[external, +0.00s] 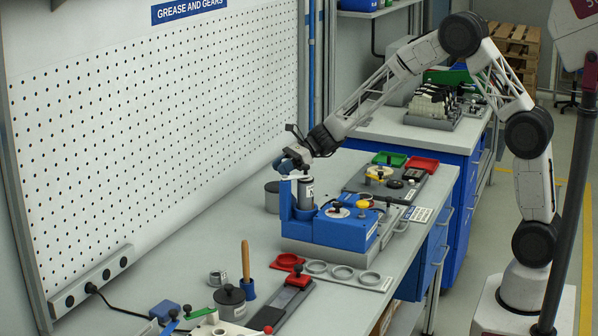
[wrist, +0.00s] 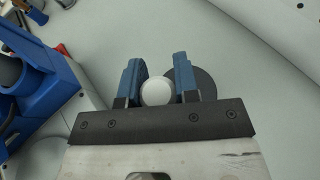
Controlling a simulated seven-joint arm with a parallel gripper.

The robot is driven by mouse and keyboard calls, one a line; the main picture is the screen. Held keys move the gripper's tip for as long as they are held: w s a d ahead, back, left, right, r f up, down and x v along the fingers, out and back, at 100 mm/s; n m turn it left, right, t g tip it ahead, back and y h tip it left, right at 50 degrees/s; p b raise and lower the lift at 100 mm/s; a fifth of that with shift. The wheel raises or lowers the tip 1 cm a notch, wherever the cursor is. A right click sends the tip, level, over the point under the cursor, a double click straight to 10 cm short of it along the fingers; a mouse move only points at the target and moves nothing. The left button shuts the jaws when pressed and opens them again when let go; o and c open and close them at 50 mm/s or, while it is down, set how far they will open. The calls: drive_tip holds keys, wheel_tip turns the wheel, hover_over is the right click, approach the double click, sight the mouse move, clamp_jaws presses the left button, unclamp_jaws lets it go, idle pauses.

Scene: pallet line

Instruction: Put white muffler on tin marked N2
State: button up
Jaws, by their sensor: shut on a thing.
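My gripper (wrist: 160,78) is shut on a round white piece, the white muffler (wrist: 156,92), seen end-on between its two blue fingers in the wrist view. A dark grey round tin (external: 272,197) stands left of the fixture. Its round top (wrist: 206,84) shows below and partly behind the right finger in the wrist view. I see no readable mark on it. A grey cylinder (external: 305,194) with a partly legible label beginning with N stands in the fixture.
The blue fixture (external: 335,232) stands close beside the tin and also fills the left of the wrist view (wrist: 42,80). The pegboard wall (external: 160,120) bounds the table's left side.

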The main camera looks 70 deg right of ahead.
sight(273, 187)
drive_tip(key=shift+w+f, duration=0.15)
drive_tip(key=shift+w, duration=1.45)
drive_tip(key=shift+f, duration=0.1)
drive_tip(key=shift+f, duration=1.65)
drive_tip(key=shift+f, duration=0.15)
drive_tip(key=o, duration=0.9)
drive_tip(key=shift+s+d+r, duration=0.1)
drive_tip(key=shift+r, duration=0.1)
drive_tip(key=v, duration=1.1)
drive_tip(key=shift+s+d+r, duration=0.2)
drive_tip(key=shift+d, duration=0.05)
